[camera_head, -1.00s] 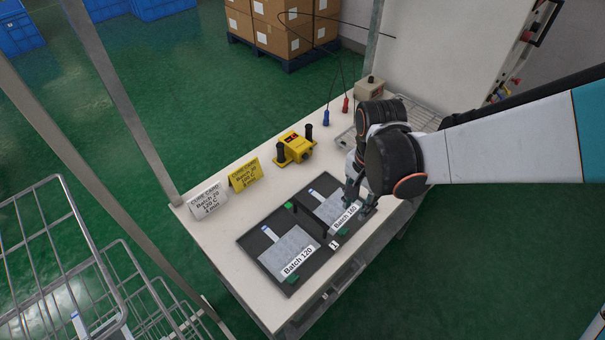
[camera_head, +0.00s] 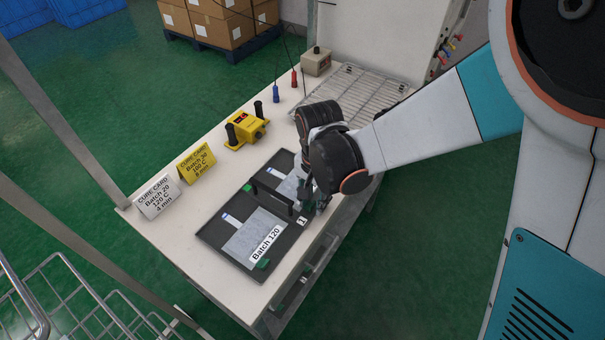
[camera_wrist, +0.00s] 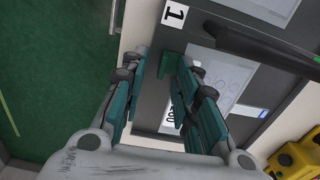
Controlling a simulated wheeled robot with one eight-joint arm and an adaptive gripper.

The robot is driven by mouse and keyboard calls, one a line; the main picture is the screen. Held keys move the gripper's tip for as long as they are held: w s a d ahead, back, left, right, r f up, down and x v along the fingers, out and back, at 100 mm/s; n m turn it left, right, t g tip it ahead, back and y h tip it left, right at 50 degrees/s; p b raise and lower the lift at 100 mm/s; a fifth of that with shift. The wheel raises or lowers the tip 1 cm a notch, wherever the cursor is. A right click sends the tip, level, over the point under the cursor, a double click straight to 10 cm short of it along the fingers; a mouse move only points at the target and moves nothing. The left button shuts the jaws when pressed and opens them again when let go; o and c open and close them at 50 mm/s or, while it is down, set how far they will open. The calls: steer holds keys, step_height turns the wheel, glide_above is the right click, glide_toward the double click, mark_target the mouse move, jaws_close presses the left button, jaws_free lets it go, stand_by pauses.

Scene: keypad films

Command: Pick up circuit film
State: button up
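A dark two-part tray (camera_head: 206,235) lies on the white bench. A grey film labelled Batch 120 (camera_head: 252,238) lies in its left part. A second grey film (camera_head: 287,186) lies in the right part, largely hidden behind my gripper (camera_head: 318,206). In the wrist view this film (camera_wrist: 222,78) shows beside my fingers, its label mostly covered. My gripper also shows in the wrist view (camera_wrist: 160,68), with its green-padded fingers apart. A green tab (camera_wrist: 166,62) shows between the fingertips. I cannot tell whether they touch it.
A black handle (camera_head: 276,200) stands between the tray parts. A white cure card (camera_head: 157,197), a yellow cure card (camera_head: 196,162) and a yellow device (camera_head: 246,128) stand behind the tray. A wire rack (camera_head: 352,95) lies at the bench's far end.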

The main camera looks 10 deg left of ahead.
jaws_close()
steer(key=shift+r, duration=0.1)
